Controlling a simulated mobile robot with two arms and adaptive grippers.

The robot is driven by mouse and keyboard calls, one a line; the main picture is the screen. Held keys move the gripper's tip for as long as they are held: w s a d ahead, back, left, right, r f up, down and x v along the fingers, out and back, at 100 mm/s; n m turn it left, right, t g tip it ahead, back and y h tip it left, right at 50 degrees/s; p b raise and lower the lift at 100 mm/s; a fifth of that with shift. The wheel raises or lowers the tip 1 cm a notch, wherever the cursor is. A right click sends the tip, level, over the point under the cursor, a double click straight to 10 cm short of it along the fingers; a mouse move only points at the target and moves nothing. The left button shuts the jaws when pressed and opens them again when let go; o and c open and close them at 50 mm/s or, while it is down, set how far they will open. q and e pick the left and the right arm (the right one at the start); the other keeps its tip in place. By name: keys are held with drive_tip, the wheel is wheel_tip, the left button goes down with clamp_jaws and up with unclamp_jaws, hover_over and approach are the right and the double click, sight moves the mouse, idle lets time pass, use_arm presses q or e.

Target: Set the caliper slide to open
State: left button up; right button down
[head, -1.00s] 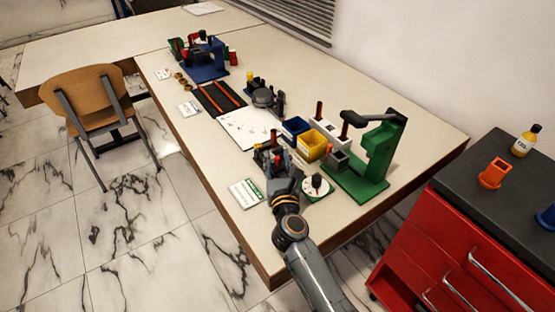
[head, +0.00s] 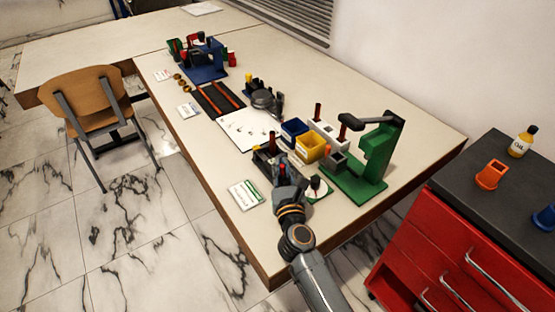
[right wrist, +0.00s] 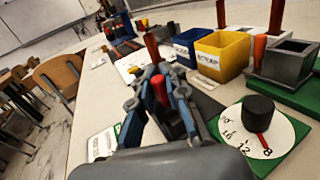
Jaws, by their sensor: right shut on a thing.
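The caliper (head: 262,158) is a dark grey rail lying on the table, with an upright orange-red post (head: 272,141) at its far end. My right gripper (head: 284,172) is over the near part of the rail. Its fingers (right wrist: 158,92) are shut on a small red peg (right wrist: 160,90), which appears to be the handle of the caliper slide. The post (right wrist: 152,46) stands beyond the fingers in the right wrist view. The fingers and wrist hide most of the slide. My left gripper is not in view.
A white dial with a black knob (right wrist: 258,112) on a green base stands close to the right of the gripper. Blue (head: 295,130) and yellow (head: 311,147) bins and a green press (head: 380,155) stand behind. A green-white card (head: 246,194) lies left.

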drive_tip(key=shift+s+f, duration=0.15)
drive_tip(key=shift+f, duration=0.1)
drive_tip(key=c, duration=1.6)
unclamp_jaws()
drive_tip(key=shift+s, duration=0.1)
drive_tip(key=shift+o, duration=1.2)
drive_tip(key=shift+s+d+r, duration=0.1)
drive_tip(key=shift+s+r, duration=0.1)
drive_tip(key=shift+w, duration=0.1)
drive_tip(key=s, duration=1.2)
drive_tip(key=shift+d, duration=0.35)
